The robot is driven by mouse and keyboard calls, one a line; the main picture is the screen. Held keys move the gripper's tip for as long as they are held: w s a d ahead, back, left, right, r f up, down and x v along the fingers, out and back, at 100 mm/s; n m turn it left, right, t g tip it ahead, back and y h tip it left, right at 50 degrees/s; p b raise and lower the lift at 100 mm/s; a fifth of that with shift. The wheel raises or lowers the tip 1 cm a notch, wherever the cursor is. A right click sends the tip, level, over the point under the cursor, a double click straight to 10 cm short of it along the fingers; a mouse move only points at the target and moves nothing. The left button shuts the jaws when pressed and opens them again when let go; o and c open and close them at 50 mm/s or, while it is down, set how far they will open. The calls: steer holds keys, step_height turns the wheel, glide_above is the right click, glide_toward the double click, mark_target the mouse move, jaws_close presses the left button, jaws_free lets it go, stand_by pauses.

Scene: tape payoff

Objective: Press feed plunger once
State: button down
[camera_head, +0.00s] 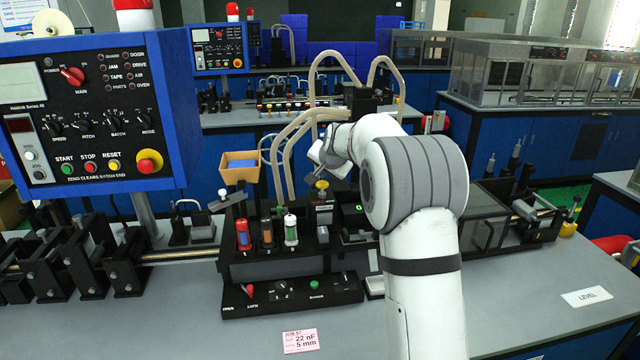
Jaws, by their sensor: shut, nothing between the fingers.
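A small yellow-topped knob (321,185) stands upright on the black station in the middle of the bench. It looks like the feed plunger, but no label on it can be read. My gripper (326,177) reaches in from the right, tilted down, with its tip just above and beside this knob. The gripper is shut and holds nothing. I cannot tell whether it touches the knob. My white arm hides the right part of the station.
Beige hoses (283,160) rise behind. A blue control panel (95,110) stands at left. The front bench holds a pink card (300,341) and clear room.

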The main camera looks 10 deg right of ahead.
mark_target(322, 184)
steer(key=shift+f+b, duration=0.35)
steer(key=shift+f, duration=0.05)
steer(key=shift+s+f+b, duration=0.1)
steer(key=shift+f+b, duration=0.95)
steer(key=shift+f, duration=0.35)
stand_by(1.2)
steer(key=shift+r, duration=0.1)
steer(key=shift+r+p, duration=1.2)
steer(key=shift+r, duration=0.5)
steer(key=shift+r, duration=0.1)
steer(key=shift+r+p, duration=1.75)
steer(key=shift+r, duration=0.7)
